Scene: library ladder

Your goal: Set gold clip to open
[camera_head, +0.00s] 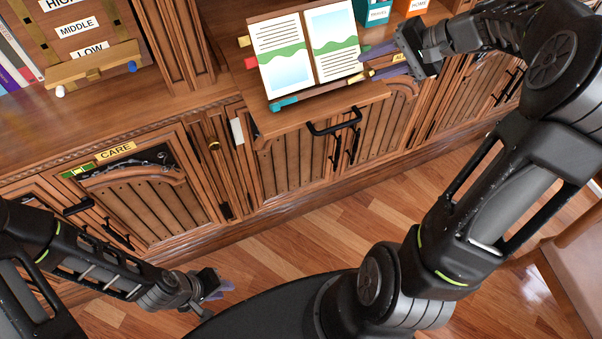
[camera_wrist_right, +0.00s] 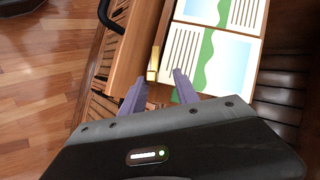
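The gold clip (camera_wrist_right: 153,63) shows in the right wrist view as a small gold bar at the edge of a wooden reading stand (camera_head: 330,107), beside an open book (camera_head: 310,48). In the head view, a small gold spot (camera_head: 371,73) shows near my right fingertips. I cannot tell whether the clip is open or closed. My right gripper (camera_head: 376,62), also in the right wrist view (camera_wrist_right: 158,92), has its purple fingers apart and empty, pointing toward the clip from a short distance. My left gripper (camera_head: 226,290) hangs low over the floor, far from the stand; its finger gap is unclear.
A black handle (camera_head: 334,122) projects from the stand's front. A teal piece (camera_head: 284,103) sits along its lower edge. Teal (camera_head: 376,12) and orange (camera_head: 415,8) boxes stand behind on the right. Cabinet doors lie below, with open floor (camera_head: 300,230) in front.

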